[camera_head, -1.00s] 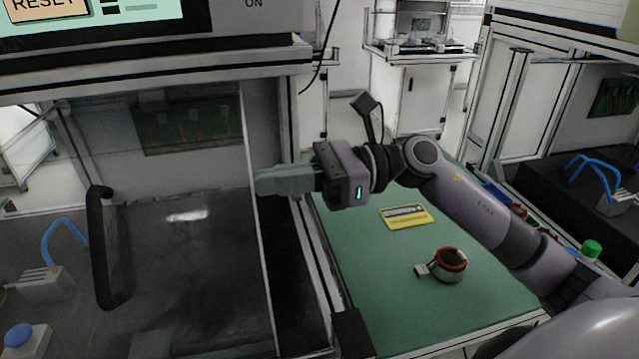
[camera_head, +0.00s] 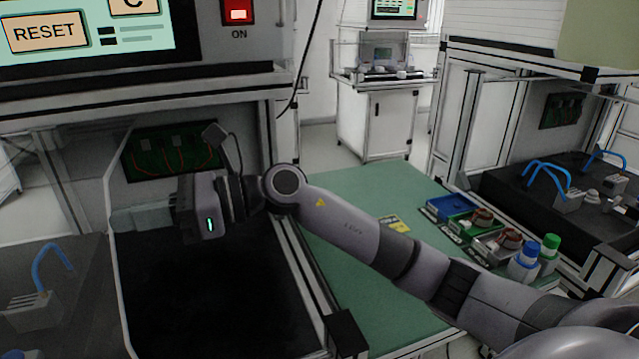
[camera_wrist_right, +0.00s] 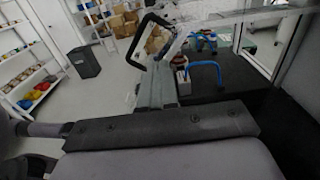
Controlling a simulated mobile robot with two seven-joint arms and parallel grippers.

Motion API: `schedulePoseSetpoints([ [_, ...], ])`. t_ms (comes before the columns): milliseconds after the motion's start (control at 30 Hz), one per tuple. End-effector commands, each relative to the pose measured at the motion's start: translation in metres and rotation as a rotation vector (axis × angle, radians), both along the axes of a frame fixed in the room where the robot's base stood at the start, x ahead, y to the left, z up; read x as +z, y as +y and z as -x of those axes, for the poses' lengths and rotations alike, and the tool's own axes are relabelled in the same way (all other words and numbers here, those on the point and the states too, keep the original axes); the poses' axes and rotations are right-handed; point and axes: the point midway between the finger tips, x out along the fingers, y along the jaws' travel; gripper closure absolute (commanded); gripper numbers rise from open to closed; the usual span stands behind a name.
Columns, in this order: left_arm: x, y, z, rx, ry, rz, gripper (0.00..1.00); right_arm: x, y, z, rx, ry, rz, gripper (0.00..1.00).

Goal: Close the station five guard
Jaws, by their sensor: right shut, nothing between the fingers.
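The guard is a clear panel (camera_head: 116,275) at the left of the head view. Its pale right edge runs down beside my right fingertips, and the right part of the station front stands uncovered. My right gripper (camera_head: 135,218) is shut and empty, pointing left, with its tips at that edge; exact contact is hard to tell. In the right wrist view, the shut fingers (camera_wrist_right: 157,85) point toward the black guard handle (camera_wrist_right: 139,45). The handle is outside the head view. My left gripper is not in view. I cannot read a station number.
A RESET screen (camera_head: 90,30) and a red ON switch (camera_head: 238,11) sit above the opening. A green table (camera_head: 340,195) stands to the right, with a yellow card (camera_head: 393,223), blue and green bins (camera_head: 450,207) and capped bottles (camera_head: 524,262). A dark floor (camera_head: 200,290) lies inside the station.

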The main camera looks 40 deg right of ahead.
Motion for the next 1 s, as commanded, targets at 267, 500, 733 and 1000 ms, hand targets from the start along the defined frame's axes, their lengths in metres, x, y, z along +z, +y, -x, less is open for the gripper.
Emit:
schedulePoseSetpoints([
  [267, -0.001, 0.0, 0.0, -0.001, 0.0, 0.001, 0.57, 0.001, 0.072, -0.02, 0.002, 0.0, -0.001, 1.0],
  [500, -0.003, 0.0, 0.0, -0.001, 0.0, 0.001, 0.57, 0.0, 0.101, -0.029, -0.001, 0.001, -0.001, 1.0],
  [733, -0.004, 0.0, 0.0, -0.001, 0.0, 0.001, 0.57, 0.001, 0.108, -0.031, -0.001, -0.001, -0.002, 1.0],
  [1000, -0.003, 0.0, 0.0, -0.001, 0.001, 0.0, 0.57, 0.002, 0.109, -0.031, -0.001, -0.003, -0.005, 1.0],
])
